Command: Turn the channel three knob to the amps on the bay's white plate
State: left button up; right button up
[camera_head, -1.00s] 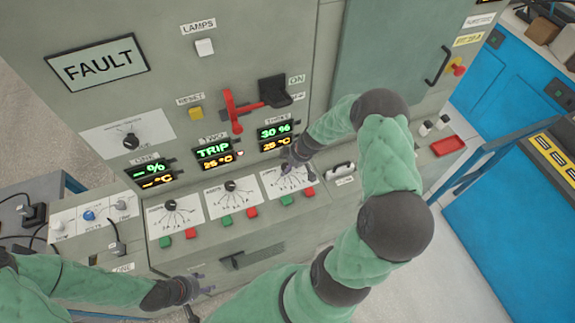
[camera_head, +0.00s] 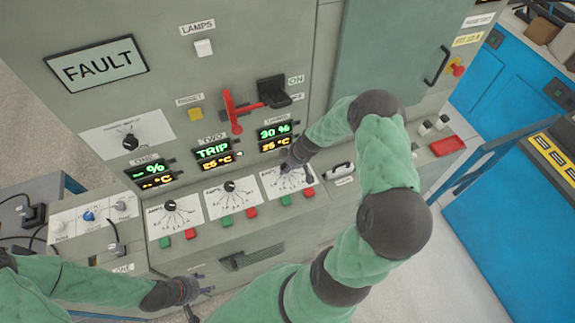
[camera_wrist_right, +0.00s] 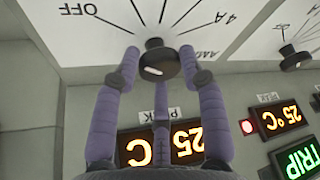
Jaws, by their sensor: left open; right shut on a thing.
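The channel three dial (camera_head: 271,187) is a white plate with fanned black lines, under the display labelled THREE (camera_head: 274,138). My right gripper (camera_head: 288,166) is at this dial and covers its knob in the head view. In the right wrist view the black knob (camera_wrist_right: 156,58) sits between the purple fingertips of my right gripper (camera_wrist_right: 157,68), which are shut on it. A white mark shows on the knob; OFF and 4A are readable on the plate, upside down. My left gripper (camera_head: 195,291) is open and empty at the bottom, away from the dials.
Dials one (camera_head: 172,215) and two (camera_head: 231,195) stand to the left, with green and red buttons below. Display two (camera_head: 213,153) reads TRIP; display three reads 30 % and 25 °C. A white plate with a black knob (camera_head: 131,141) is at upper left; its print is unreadable. A red-handled switch (camera_head: 231,112) stands above.

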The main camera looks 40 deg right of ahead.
jog(key=shift+a, duration=0.15)
jog(key=shift+r+m+h+p, duration=0.15)
jog(key=shift+m+h+p, duration=0.15)
jog(key=shift+m+p, duration=0.7)
jog(key=m+h+p, duration=0.1)
jog(key=m+p, duration=0.2)
jog(key=p, duration=0.1)
jog(key=m+h+p, duration=0.1)
jog(key=m+p, duration=0.2)
jog(key=p, duration=0.1)
jog(key=shift+a+r+p, duration=0.1)
jog(key=shift+a+p, duration=0.1)
jog(key=shift+p, duration=0.1)
jog(key=shift+m+h+p, duration=0.3)
jog(key=shift+m, duration=0.1)
jog(key=m, duration=0.2)
jog(key=m+h+p, duration=0.1)
jog(key=m, duration=0.1)
jog(key=shift+w+m+g+h+p, duration=0.2)
jog(key=shift+m+g+h+p, duration=0.1)
jog(key=shift+w+m+g+h+p, duration=0.1)
jog(key=shift+m+g+h+p, duration=0.35)
jog(key=shift+m, duration=1.45)
jog(key=shift+d, duration=0.1)
jog(key=o, duration=1.1)
jog(key=shift+f, duration=0.2)
